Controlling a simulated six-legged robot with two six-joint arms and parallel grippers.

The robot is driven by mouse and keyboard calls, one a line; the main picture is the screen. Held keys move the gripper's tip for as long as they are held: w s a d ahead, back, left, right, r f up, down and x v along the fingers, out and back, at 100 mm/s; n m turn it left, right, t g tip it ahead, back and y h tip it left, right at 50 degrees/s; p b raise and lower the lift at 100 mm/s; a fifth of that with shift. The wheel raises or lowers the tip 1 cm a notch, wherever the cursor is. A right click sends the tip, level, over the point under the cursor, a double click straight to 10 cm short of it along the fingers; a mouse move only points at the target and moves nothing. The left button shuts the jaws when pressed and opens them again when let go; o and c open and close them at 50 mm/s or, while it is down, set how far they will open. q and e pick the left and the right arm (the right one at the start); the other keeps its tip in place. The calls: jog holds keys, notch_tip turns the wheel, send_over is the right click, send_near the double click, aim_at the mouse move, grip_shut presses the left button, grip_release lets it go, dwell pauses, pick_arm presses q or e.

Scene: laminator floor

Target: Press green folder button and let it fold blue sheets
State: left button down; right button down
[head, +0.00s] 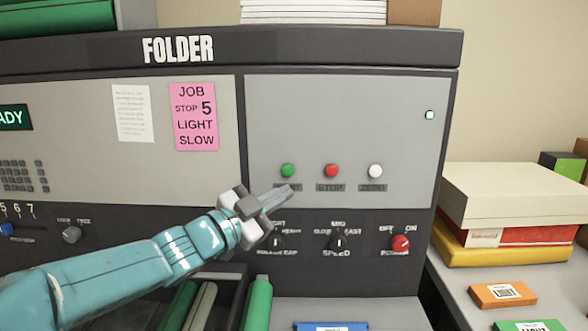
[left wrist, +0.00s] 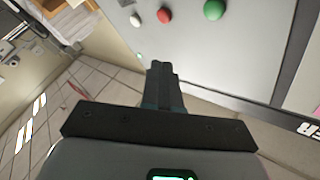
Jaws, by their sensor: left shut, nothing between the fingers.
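The folder (head: 340,120) is a grey and black machine with its name on the top edge. Its green button (head: 288,170) sits at the left of a row with a red stop button (head: 331,171) and a white zero button (head: 376,171). My left gripper (head: 288,192) is shut and empty, just below the green button in the head view, with a gap visible. In the left wrist view the green button (left wrist: 214,10) is at the top, right of my fingers (left wrist: 160,68). My right gripper is not in view. No blue sheets can be made out for certain.
Below the buttons are a speed knob (head: 338,243) and a red power knob (head: 400,243). A pink note (head: 194,117) reads job, stop 5, light, slow. Boxes (head: 515,195) and an orange pack (head: 502,295) lie on the right-hand table. Green rolls (head: 258,303) stand below.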

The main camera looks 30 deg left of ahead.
aim_at(287, 170)
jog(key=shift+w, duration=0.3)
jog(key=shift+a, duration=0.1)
